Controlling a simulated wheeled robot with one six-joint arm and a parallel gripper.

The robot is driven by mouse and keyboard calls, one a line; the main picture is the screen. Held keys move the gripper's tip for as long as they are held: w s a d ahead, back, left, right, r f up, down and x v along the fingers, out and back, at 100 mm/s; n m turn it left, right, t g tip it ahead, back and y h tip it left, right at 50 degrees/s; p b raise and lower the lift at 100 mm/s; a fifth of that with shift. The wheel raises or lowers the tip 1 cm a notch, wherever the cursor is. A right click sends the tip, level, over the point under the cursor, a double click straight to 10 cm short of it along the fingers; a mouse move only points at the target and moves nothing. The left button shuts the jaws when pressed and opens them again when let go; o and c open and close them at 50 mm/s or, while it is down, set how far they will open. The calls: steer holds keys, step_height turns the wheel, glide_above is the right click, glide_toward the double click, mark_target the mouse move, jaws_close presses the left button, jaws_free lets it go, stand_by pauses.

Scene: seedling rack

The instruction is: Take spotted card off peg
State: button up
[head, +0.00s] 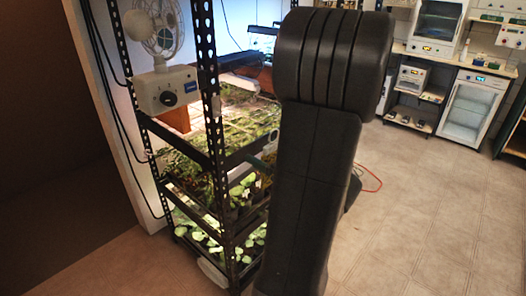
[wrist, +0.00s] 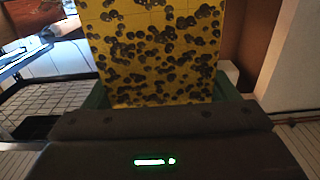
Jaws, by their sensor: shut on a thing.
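The spotted card (wrist: 152,45) is yellow with many dark spots and fills the upper middle of the wrist view. My gripper (wrist: 165,98) is shut on the lower part of the card, with greenish finger parts showing at either side. The card stands up from the gripper, and its upper end runs out of the picture. No peg shows in either view, so I cannot tell whether the card hangs on it. In the head view my own dark arm covers the middle, and the gripper and card are hidden.
A black metal rack (head: 211,118) with lit seedling trays (head: 240,118) stands left of my arm. A fan (head: 160,28) and a white control box (head: 167,90) are on its near side. A glass-door cabinet (head: 472,106) stands at the back right. The tiled floor at right is mostly clear.

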steer(key=shift+r+p, duration=0.4)
stand_by(0.3)
steer(key=shift+d, duration=0.1)
steer(key=v, duration=0.7)
stand_by(1.3)
